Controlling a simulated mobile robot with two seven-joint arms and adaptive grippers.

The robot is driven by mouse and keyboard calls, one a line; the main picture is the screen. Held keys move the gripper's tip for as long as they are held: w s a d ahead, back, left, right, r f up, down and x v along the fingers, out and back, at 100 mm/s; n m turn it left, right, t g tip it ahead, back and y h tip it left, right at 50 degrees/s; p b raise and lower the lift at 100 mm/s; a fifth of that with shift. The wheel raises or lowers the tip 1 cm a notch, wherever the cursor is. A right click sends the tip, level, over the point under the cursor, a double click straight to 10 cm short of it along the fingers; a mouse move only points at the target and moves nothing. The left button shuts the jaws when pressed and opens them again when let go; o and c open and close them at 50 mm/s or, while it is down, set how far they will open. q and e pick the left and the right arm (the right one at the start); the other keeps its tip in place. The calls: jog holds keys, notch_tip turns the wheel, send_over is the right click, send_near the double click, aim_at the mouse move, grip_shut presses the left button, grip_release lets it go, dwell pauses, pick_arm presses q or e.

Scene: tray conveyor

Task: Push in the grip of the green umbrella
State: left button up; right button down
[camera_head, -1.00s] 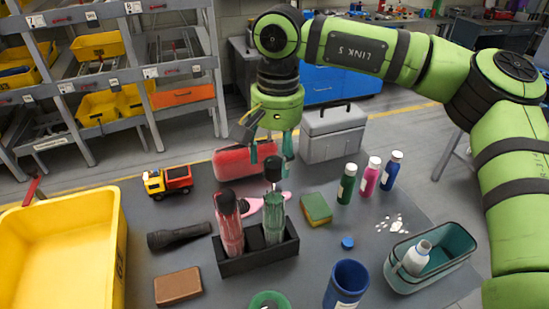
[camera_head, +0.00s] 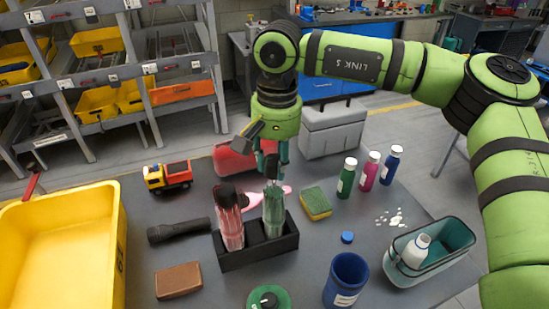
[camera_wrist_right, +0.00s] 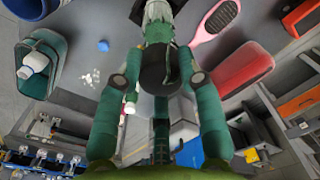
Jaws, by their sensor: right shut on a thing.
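The green umbrella (camera_head: 273,214) stands upright in the right compartment of a black two-slot stand (camera_head: 258,254). Its dark grip (camera_wrist_right: 157,66) shows in the right wrist view between the two green fingers. My right gripper (camera_head: 272,172) points down over the umbrella from above and is shut on the grip. In the head view the fingers largely hide the grip, so how far it sticks out is hard to tell. A red umbrella (camera_head: 230,222) with a dark grip stands in the left compartment. My left gripper is not in view.
A yellow crate (camera_head: 112,275) is at the left. A flashlight (camera_head: 178,230), a brown block (camera_head: 179,280) and a toy truck (camera_head: 167,177) lie left of the stand. A sponge (camera_head: 315,203), a blue cup (camera_head: 345,280) and a teal bin (camera_head: 398,268) are to its right.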

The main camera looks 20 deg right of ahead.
aim_at(274, 191)
notch_tip(274, 191, down, 6)
jog(key=b, duration=0.3)
jog(key=shift+w+r+b, duration=0.1)
jog(key=shift+r+b, duration=0.15)
jog(key=shift+b, duration=0.05)
jog(key=shift+s, duration=0.25)
jog(key=c, duration=0.8)
grip_release()
jog(key=shift+w+f, duration=0.1)
jog(key=shift+w, duration=0.15)
jog(key=shift+r, duration=0.35)
notch_tip(274, 191, up, 12)
jog(key=shift+d+f, duration=0.15)
jog(key=shift+f, duration=0.1)
